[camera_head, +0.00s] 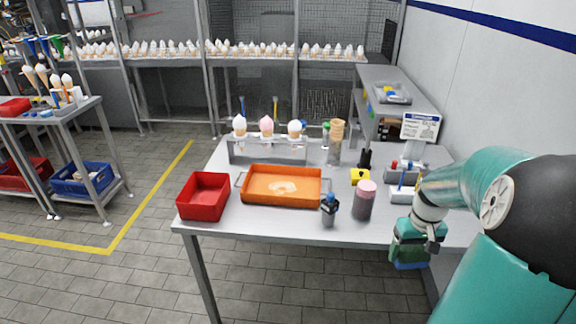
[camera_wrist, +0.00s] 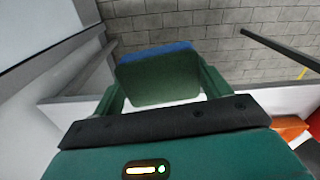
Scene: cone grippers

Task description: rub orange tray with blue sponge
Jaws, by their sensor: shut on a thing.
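The orange tray (camera_head: 282,201) lies on the table left of centre, with a pale cream-coloured smear on its floor. My gripper (camera_head: 415,246) is at the table's right front edge, well to the right of the tray. It is shut on the blue sponge (camera_head: 411,265), whose blue layer shows at the bottom. In the wrist view, the sponge (camera_wrist: 158,78) sits between the two green fingers, showing a dark green face and a blue far edge. An orange patch, seemingly the tray (camera_wrist: 290,127), shows at the lower right there.
A red bin (camera_head: 204,197) stands left of the tray. A blue-capped bottle (camera_head: 328,210) and a pink-topped jar (camera_head: 365,200) stand right of it. A rack with cones (camera_head: 268,148) is behind. A yellow block (camera_head: 360,177) and small items occupy the right side.

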